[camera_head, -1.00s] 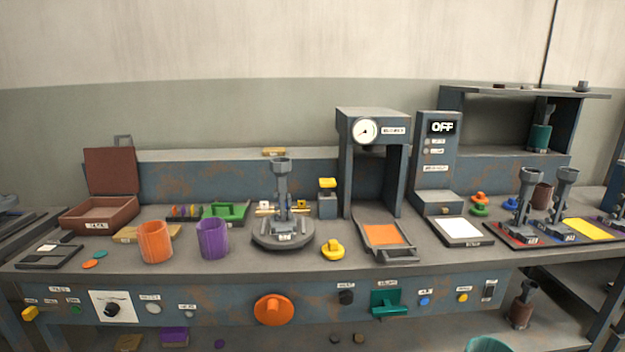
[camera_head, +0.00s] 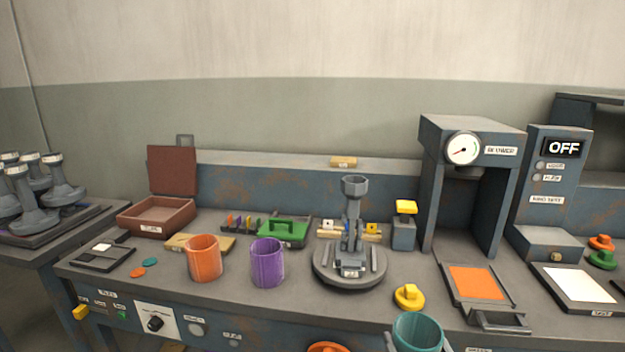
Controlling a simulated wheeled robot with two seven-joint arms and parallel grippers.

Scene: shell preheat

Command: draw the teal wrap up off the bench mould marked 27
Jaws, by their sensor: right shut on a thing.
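A teal wrap (camera_head: 418,333), an open-topped ring, shows at the bottom edge in front of the bench. My right gripper (camera_head: 418,346) is shut on it; only small grey parts show on either side of the wrap, and the rest is cut off by the frame. A grey mould (camera_head: 352,215) with a flared top stands upright on a round turntable (camera_head: 325,268) on the bench, with no wrap around it. Its small label is too blurred to read as 27. The wrap is apart from this mould, nearer and to its right. My left gripper is not in view.
An orange cup (camera_head: 204,259) and a purple cup (camera_head: 267,263) stand left of the turntable. A yellow knob (camera_head: 409,297) sits close behind the wrap. A gauge press (camera_head: 470,135) rises at right. Several grey moulds (camera_head: 35,205) stand on the left side table.

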